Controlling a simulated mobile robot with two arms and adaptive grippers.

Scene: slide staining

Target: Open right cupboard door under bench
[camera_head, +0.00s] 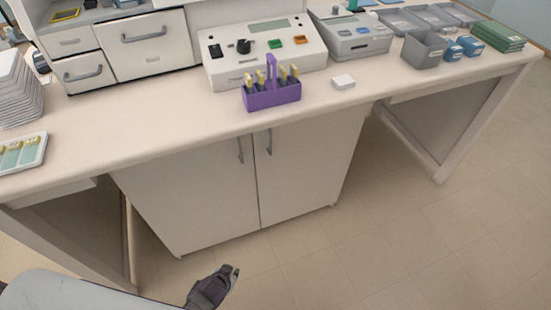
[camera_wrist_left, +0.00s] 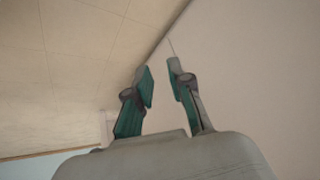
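The right cupboard door (camera_head: 305,165) is a pale panel under the bench, shut, with a grey vertical handle (camera_head: 269,141) near its upper left edge. The left cupboard door (camera_head: 190,195) beside it is also shut, with its own handle (camera_head: 240,150). My left gripper (camera_head: 231,271) is low in front of the cupboard, apart from both handles. In the left wrist view its two fingers (camera_wrist_left: 160,72) stand apart with nothing between them, and a pale panel (camera_wrist_left: 250,75) fills the right side. My right gripper is not in view.
The bench top (camera_head: 180,115) overhangs the cupboard. On it stand a purple rack (camera_head: 272,97), a white control device (camera_head: 225,72) and grey bins (camera_head: 422,50). Open leg spaces lie on both sides of the cupboard. The tiled floor (camera_head: 400,250) in front and to the right is clear.

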